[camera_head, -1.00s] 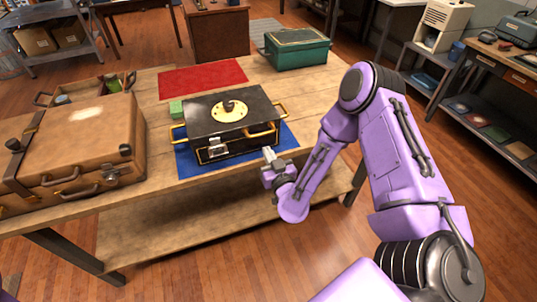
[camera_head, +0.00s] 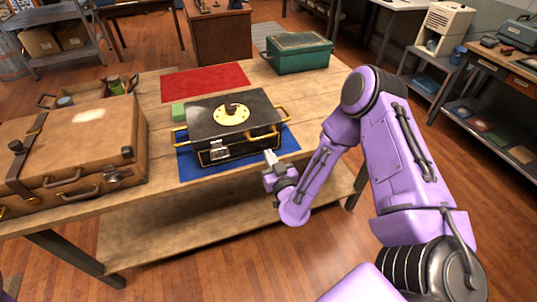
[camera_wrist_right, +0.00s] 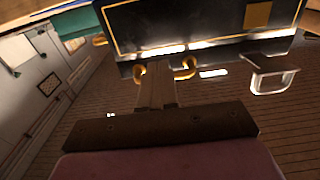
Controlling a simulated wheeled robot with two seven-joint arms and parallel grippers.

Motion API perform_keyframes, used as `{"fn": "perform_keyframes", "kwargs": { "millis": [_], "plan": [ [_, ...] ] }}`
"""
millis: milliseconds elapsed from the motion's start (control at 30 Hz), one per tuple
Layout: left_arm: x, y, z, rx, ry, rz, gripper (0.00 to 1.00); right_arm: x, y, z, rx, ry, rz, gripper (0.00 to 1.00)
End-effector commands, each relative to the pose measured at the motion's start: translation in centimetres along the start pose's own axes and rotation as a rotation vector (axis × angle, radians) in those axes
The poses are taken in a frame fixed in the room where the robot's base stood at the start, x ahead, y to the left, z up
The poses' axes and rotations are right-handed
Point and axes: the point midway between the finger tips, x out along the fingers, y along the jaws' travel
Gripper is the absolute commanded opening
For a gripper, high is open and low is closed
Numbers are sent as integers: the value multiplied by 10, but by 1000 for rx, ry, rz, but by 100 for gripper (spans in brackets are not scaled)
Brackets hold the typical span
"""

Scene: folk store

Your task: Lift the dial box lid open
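The dial box (camera_head: 213,123) is black with gold trim and a round gold dial (camera_head: 231,114) on its lid. It sits on a blue mat (camera_head: 190,170) on the wooden table, its lid down. A silver latch (camera_head: 219,150) is on its front, with gold handles (camera_head: 264,134) around it. My right gripper (camera_head: 269,157) is just off the box's front right, below the front handle. In the right wrist view its fingers (camera_wrist_right: 157,85) are together, with gold handle ends (camera_wrist_right: 186,69) showing on both sides; I see no grip on the handle. My left gripper is out of view.
A brown suitcase (camera_head: 85,140) stands left of the box. A green case (camera_head: 298,52) is at the table's back right. Bare tabletop (camera_head: 310,105) lies right of the box.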

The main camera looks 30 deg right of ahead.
Motion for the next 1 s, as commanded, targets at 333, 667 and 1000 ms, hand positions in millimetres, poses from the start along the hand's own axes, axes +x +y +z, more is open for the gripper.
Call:
{"fn": "perform_keyframes", "kwargs": {
  "millis": [333,667,1000],
  "plan": [
    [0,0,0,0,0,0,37,11,0,0,0,1,-1,0],
    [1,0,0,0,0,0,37,20,0,0,0,2,-1,0],
    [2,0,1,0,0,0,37,31,0,0,0,1,0,0]
  ]
}}
